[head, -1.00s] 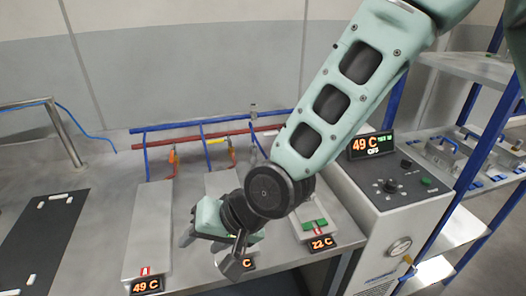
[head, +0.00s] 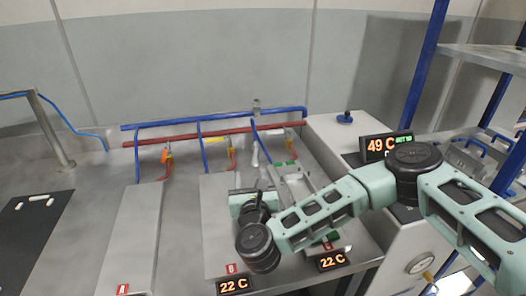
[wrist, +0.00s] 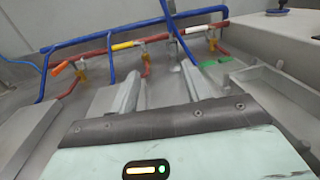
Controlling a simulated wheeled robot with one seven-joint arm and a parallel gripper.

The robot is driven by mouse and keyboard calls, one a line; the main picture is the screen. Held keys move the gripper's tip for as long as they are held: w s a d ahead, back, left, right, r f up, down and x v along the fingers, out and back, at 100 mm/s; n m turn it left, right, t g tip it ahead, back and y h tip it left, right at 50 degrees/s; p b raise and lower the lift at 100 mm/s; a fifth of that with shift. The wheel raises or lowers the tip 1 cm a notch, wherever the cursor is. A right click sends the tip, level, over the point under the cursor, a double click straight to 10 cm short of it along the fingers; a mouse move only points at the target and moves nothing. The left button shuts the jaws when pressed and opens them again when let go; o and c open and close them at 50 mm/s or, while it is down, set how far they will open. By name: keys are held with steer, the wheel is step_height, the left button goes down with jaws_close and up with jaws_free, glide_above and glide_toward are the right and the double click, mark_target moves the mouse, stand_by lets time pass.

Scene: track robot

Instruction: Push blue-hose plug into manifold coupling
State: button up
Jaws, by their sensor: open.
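The manifold is a blue pipe (head: 215,119) and a red pipe (head: 208,135) along the back of the bench; its blue pipe also crosses the top of the wrist view (wrist: 105,37). Blue hoses drop from it. The right-hand blue hose (head: 261,143) runs down toward the area beyond my gripper, and in the wrist view (wrist: 180,40) it ends behind my right finger. I cannot make out its plug or the matching coupling clearly. My gripper (wrist: 162,90) is open, with nothing seen between the fingers, over the bench short of the manifold.
Grey plates (head: 133,240) lie on the bench, with 22 C displays (head: 234,285) at the front. A grey tray with raised walls (wrist: 275,88) is on the right. The control box with a 49 C display (head: 386,146) and a blue-posted shelf stand further right.

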mark_target(255, 146)
steer(key=shift+w+d+f+m+h, duration=0.3)
steer(key=shift+d+m+h, duration=0.2)
steer(key=shift+d+m, duration=0.1)
steer(key=shift+w+d, duration=0.1)
steer(key=shift+w, duration=0.2)
steer(key=w+p, duration=0.1)
steer(key=w, duration=0.2)
steer(key=w+p, duration=0.1)
steer(key=w, duration=0.3)
steer(key=w+a+p, duration=0.1)
steer(key=w, duration=0.3)
steer(key=shift+w, duration=0.25)
steer(key=w+p, duration=0.1)
steer(key=w, duration=0.1)
steer(key=w+p, duration=0.1)
steer(key=shift+w+a, duration=0.2)
steer(key=shift+w, duration=0.8)
steer(key=c, duration=1)
